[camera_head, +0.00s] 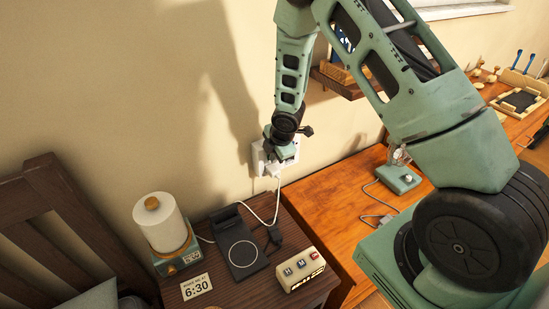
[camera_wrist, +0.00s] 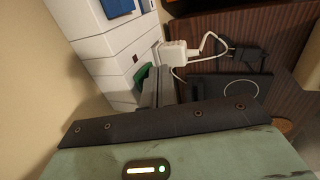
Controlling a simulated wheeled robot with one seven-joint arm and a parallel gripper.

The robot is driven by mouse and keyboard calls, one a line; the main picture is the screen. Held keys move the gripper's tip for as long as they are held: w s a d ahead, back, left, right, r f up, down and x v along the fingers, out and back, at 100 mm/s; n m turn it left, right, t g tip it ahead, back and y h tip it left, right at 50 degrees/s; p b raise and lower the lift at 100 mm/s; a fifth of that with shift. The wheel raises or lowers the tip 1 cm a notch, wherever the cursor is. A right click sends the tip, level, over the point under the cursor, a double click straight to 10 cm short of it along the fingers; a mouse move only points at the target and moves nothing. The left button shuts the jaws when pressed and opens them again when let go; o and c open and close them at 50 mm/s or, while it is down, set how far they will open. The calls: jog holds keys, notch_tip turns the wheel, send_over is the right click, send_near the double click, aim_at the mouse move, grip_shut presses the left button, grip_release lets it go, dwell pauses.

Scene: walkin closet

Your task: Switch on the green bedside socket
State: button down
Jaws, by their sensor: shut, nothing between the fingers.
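The white wall socket panel (camera_head: 257,158) is on the wall above the bedside table, mostly hidden behind my gripper (camera_head: 281,160). In the wrist view the white panel (camera_wrist: 90,45) shows a blue switch (camera_wrist: 118,7) and a green switch (camera_wrist: 142,75). My gripper (camera_wrist: 157,86) is shut and empty, with its fingertips right beside the green switch and partly covering it. I cannot tell whether they touch it, nor whether the green switch is on or off. A white plug (camera_wrist: 174,53) sits in the panel close to the fingertips, with a white cable.
The bedside table (camera_head: 225,290) holds a lamp (camera_head: 162,228), a black charging pad (camera_head: 240,246), a black adapter (camera_head: 274,235), a 6:30 card (camera_head: 197,287) and a button box (camera_head: 301,270). An orange desk (camera_head: 340,195) stands to the right. A wooden bed frame (camera_head: 60,215) is at left.

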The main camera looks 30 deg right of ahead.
jog(key=shift+w+f+b, duration=0.1)
jog(key=shift+f+b, duration=0.35)
jog(key=shift+b, duration=0.15)
jog(key=shift+r, duration=0.4)
jog(key=shift+p, duration=0.3)
